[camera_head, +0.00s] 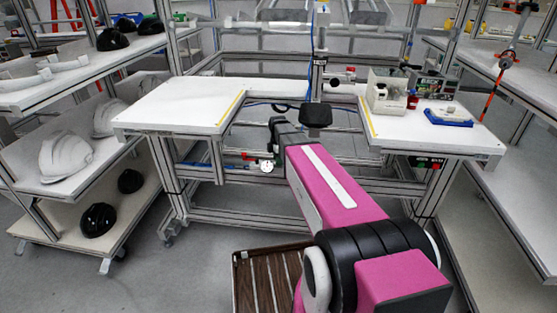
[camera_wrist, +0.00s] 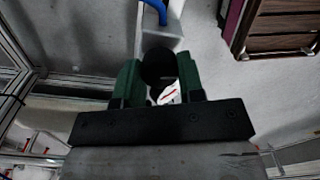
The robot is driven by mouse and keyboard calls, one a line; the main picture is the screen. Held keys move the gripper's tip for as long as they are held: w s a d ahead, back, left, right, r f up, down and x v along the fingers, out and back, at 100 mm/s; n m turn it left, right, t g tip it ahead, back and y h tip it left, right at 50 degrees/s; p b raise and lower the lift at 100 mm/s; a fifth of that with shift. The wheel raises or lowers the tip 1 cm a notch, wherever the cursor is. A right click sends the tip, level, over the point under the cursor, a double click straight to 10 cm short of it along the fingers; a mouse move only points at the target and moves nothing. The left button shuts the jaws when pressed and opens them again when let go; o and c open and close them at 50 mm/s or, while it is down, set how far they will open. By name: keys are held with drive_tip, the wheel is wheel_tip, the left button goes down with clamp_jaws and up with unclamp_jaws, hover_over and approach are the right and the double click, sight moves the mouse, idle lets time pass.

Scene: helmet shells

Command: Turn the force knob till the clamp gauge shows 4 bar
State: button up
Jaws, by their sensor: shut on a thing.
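My gripper (camera_wrist: 159,70) has green fingers on both sides of a round black knob (camera_wrist: 158,66) in the wrist view, and it is shut on that knob. The knob sits at the end of a grey block (camera_wrist: 160,28) with a blue hose. Part of the white clamp gauge (camera_wrist: 168,93) with a red mark shows below the knob, between the fingers. In the head view the small round gauge (camera_head: 266,168) hangs under the bench, left of my pink arm. Its reading is too small to tell. The knob cannot be made out in the head view.
The white bench (camera_head: 180,105) has a gap in its middle, where my arm reaches in. A blue tray (camera_head: 447,118) and a box (camera_head: 386,90) stand on its right side. Shelves with helmet shells (camera_head: 66,157) stand at left. A slatted wooden platform (camera_head: 268,280) lies below.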

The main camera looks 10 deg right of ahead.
drive_tip(key=shift+m, duration=1.4)
drive_tip(key=o, duration=0.9)
drive_tip(key=shift+r, duration=0.1)
wheel_tip(320, 180, up, 11)
drive_tip(key=shift+w+f, duration=0.15)
